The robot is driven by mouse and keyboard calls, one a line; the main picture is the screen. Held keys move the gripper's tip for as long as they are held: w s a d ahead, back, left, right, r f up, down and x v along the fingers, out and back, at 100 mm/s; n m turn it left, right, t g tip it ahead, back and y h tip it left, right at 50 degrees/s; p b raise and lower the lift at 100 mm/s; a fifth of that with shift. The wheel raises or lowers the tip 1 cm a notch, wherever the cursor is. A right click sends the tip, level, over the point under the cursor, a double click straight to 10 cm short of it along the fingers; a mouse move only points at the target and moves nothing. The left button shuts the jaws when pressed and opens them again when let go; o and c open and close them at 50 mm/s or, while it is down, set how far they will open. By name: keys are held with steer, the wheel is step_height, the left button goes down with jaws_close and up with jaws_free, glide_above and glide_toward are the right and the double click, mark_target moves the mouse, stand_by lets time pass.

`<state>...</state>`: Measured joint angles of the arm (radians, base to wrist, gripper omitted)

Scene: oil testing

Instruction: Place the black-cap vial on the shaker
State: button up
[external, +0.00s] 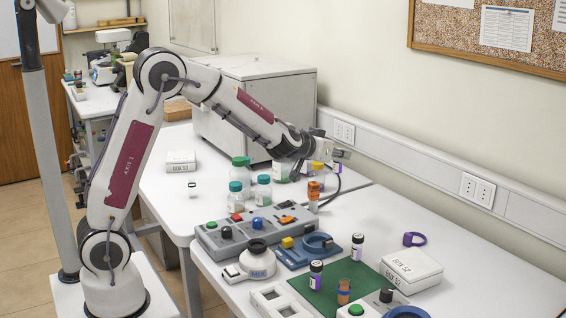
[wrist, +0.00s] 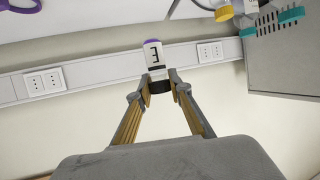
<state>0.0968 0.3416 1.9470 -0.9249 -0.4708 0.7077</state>
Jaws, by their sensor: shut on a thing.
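My gripper (external: 338,155) is shut on a small vial (wrist: 153,55) with a white label and purple end. Its black cap (wrist: 158,86) sits between the fingertips in the wrist view. In the external view the held vial (external: 337,167) shows only as a small purple-and-white patch, held above the back of the table. Which device is the shaker is unclear; a blue device (external: 297,258) with a round top is a candidate.
A grey button panel (external: 225,243), green-capped bottles (external: 263,192) and an orange vial (external: 314,189) stand below or left of my gripper. The green mat (external: 362,283), a white box (external: 412,268) and a purple ring (external: 414,239) lie at front right. The wall is close behind.

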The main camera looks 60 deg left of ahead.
steer(key=s+a+n+g+y, duration=0.15)
steer(key=s+a, duration=0.25)
steer(key=a, duration=0.8)
steer(key=s+a+n+g+y, duration=0.1)
steer(key=s+a+n+y, duration=0.3)
steer(key=a, duration=0.7)
steer(key=s+a+g+y, duration=0.1)
steer(key=s+a, duration=0.4)
steer(key=a, duration=0.7)
steer(key=s+a+n+g, duration=0.2)
steer(key=s+a, duration=0.6)
steer(key=shift+y, duration=0.35)
steer(key=shift+f, duration=2.55)
step_height(320, 180, down, 6)
steer(key=shift+f, duration=0.15)
steer(key=shift+f, duration=1.8)
